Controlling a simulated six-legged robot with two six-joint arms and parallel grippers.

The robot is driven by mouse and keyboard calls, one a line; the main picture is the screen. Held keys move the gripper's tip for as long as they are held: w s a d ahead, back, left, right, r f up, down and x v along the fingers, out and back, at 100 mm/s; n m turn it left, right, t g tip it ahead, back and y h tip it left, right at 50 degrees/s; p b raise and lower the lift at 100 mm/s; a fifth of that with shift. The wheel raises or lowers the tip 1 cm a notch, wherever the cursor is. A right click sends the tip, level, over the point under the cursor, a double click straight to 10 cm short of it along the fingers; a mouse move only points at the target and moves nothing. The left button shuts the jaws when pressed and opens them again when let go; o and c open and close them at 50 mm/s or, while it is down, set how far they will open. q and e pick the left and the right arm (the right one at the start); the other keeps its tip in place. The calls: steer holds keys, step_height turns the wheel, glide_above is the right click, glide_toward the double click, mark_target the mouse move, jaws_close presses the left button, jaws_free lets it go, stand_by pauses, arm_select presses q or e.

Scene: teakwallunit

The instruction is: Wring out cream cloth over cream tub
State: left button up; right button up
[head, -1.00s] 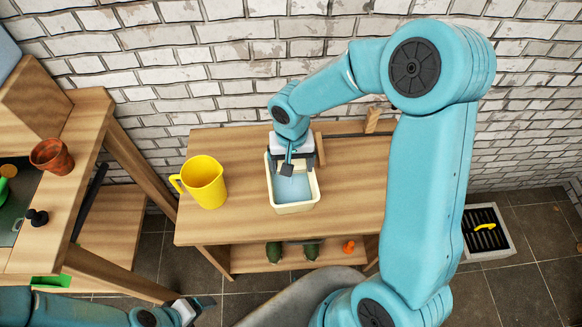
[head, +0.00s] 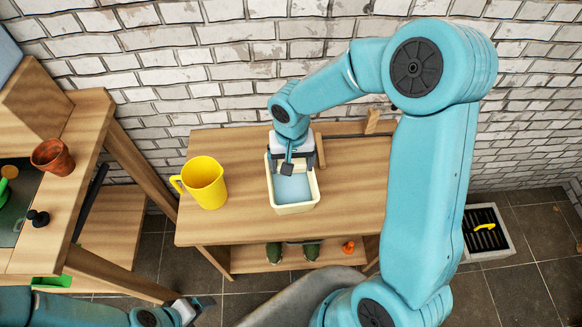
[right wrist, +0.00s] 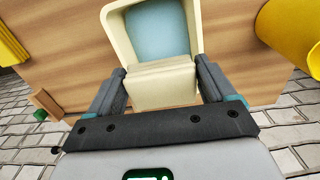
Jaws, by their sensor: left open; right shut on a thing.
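The cream tub (head: 298,208) stands on the wooden bench with pale blue water inside. It also shows in the right wrist view (right wrist: 108,28). My right gripper (head: 288,168) is over the tub's far end, pointing down. In the right wrist view its two fingers (right wrist: 162,82) are on either side of a folded cream piece, the cream cloth (right wrist: 160,88), and are shut on it. The cloth is close to the tub's wall and similar in colour, so whether they touch is unclear. My left gripper (head: 195,308) is open and empty, low at the front left.
A yellow jug (head: 204,183) stands on the bench left of the tub. A brick wall is behind the bench. The bench's lower shelf holds green items and an orange one (head: 348,247).

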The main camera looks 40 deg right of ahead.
steer(key=shift+r+p, duration=1.9)
steer(key=shift+r, duration=1.35)
steer(key=shift+f, duration=0.1)
steer(key=shift+a, duration=0.1)
steer(key=w+a+r+n, duration=0.2)
steer(key=w+a+n, duration=0.2)
steer(key=a+n, duration=0.2)
steer(key=shift+w+a+r, duration=0.15)
steer(key=shift+r, duration=0.25)
steer(key=shift+w+a, duration=0.1)
steer(key=shift+a, duration=0.05)
